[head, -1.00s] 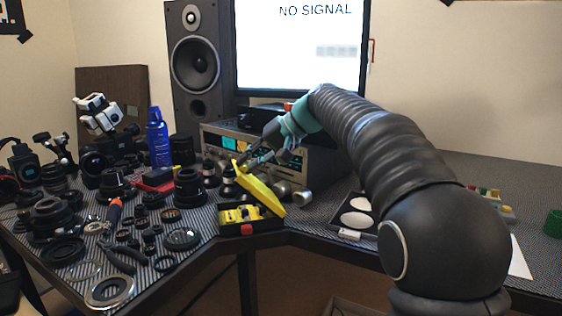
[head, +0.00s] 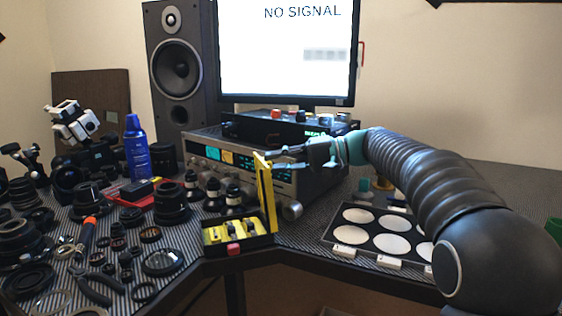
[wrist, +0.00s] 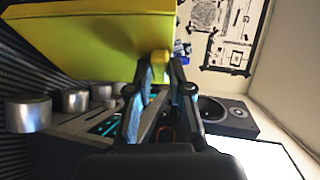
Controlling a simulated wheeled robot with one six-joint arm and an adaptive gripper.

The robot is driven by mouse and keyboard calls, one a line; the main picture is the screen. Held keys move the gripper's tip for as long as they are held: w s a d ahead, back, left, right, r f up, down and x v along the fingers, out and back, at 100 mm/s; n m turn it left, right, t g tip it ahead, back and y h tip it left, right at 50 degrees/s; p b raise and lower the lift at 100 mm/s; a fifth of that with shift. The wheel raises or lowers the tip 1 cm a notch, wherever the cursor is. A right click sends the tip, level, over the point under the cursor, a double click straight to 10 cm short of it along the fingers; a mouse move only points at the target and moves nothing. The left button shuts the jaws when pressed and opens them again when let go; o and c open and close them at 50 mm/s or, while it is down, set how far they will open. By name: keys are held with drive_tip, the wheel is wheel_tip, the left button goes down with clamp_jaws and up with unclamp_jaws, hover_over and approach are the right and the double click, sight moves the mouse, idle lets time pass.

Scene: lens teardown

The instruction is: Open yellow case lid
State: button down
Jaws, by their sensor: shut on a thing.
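The yellow case (head: 243,246) stands at the front edge of the desk, a dark box with yellow contents showing inside. Its yellow lid (head: 265,193) stands roughly upright along the right side of the case. My gripper (head: 272,158) is at the top of the lid, reaching in from the right. In the wrist view the lid (wrist: 90,40) fills the upper left, and my gripper (wrist: 158,70) is shut on a small yellow tab (wrist: 158,60) at the lid's edge. The case interior is hidden in the wrist view.
A silver instrument (head: 300,180) with knobs stands close behind the case. Several dark lenses (head: 172,203) crowd the desk to the left, with a blue bottle (head: 137,150) behind. A tray with white discs (head: 392,243) lies to the right.

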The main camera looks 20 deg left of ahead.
drive_tip(key=shift+w+d+f, duration=0.2)
drive_tip(key=shift+d+f, duration=0.05)
drive_tip(key=shift+f, duration=0.1)
drive_tip(key=c, duration=1.1)
unclamp_jaws()
drive_tip(key=v, duration=1.2)
